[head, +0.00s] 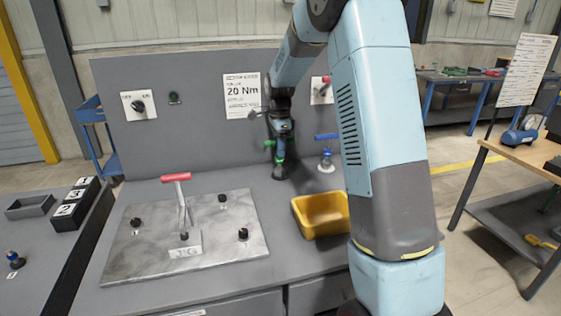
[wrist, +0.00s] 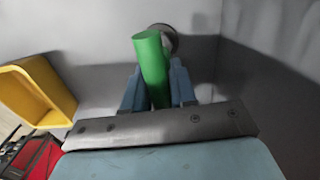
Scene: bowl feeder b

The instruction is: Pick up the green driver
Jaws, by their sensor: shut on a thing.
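The green driver (wrist: 152,62) stands between the two blue fingers of my gripper (wrist: 160,88) in the wrist view. The fingers are shut on it. In the head view the green driver (head: 280,148) shows below my gripper (head: 282,134) near the back panel. Its lower end is at or just above a dark round holder (head: 279,172); I cannot tell whether it is clear of it. A blue-handled driver (head: 326,152) stands to the right on a white round base.
A yellow bin (head: 322,213) sits right of a metal plate (head: 150,262) with a red-handled clamp (head: 177,180). The grey back panel (head: 190,110) rises close behind my gripper. A wooden-topped table (head: 525,155) stands at the right. Bare bench lies between plate and panel.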

